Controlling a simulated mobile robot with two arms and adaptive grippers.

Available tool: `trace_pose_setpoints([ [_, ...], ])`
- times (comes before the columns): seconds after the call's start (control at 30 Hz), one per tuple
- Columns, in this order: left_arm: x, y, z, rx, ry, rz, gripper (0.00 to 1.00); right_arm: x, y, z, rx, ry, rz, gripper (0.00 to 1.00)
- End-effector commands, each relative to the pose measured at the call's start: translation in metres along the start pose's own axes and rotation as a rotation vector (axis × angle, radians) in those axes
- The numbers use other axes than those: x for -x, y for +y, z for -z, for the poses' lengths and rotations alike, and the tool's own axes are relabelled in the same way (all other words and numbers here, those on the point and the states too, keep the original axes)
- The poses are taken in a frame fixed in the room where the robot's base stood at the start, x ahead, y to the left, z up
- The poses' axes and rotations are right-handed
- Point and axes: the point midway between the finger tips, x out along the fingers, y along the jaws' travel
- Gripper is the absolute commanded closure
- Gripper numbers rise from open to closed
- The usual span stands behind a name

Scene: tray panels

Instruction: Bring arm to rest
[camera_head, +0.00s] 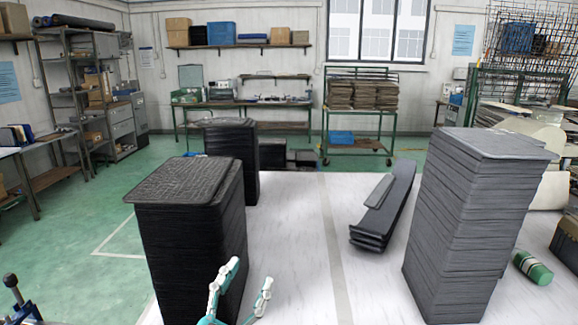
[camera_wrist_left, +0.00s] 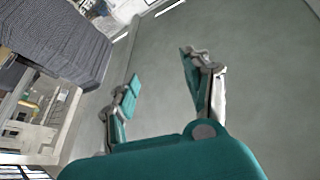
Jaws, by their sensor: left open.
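My left gripper (camera_head: 250,275) is at the bottom of the head view, its two pale fingers apart with nothing between them. It is in front of the lower right part of a tall black stack of tray panels (camera_head: 195,240). In the left wrist view the teal fingers (camera_wrist_left: 160,70) are spread over bare greenish-grey floor. A dark ribbed stack side (camera_wrist_left: 65,35) shows at that view's upper left. My right gripper is not in view.
A grey panel stack (camera_head: 470,225) stands at the right, a smaller black stack (camera_head: 235,165) behind left. Loose panels (camera_head: 375,230) lie on the white surface (camera_head: 300,240) between them. A green cylinder (camera_head: 532,267) lies far right. The front middle is clear.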

Motion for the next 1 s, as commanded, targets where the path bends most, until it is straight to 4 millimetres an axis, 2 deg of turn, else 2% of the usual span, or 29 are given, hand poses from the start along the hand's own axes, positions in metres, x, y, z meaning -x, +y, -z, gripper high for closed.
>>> trace_pose_setpoints([
  [0.03, 0.020, -0.016, -0.032, 0.046, -0.149, 0.091, 0.50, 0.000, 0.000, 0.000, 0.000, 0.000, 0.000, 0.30],
  [0.13, 0.066, -0.036, -0.089, 0.105, -0.441, 0.211, 0.50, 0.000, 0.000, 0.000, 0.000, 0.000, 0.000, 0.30],
  [0.2, 0.107, -0.039, -0.125, 0.140, -0.647, 0.253, 0.50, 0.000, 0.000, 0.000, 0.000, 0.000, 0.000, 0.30],
  [0.3, 0.170, -0.031, -0.161, 0.189, -0.920, 0.262, 0.50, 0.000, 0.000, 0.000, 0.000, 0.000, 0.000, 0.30],
  [0.4, 0.223, -0.017, -0.180, 0.226, -1.132, 0.233, 0.50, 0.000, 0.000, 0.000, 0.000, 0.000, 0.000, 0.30],
  [0.47, 0.249, -0.008, -0.186, 0.247, -1.233, 0.208, 0.50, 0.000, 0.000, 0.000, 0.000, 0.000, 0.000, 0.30],
  [0.5, 0.266, -0.002, -0.188, 0.260, -1.294, 0.188, 0.50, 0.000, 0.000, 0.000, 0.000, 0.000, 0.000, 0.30],
  [0.7, 0.334, 0.025, -0.186, 0.317, -1.538, 0.081, 0.50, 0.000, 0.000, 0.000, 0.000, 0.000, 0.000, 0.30],
  [0.87, 0.381, 0.045, -0.174, 0.362, -1.698, -0.022, 0.50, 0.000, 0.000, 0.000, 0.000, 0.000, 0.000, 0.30],
  [1.0, 0.385, 0.056, -0.217, 0.359, -1.708, -0.025, 0.50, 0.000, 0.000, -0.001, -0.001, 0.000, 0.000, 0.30],
])
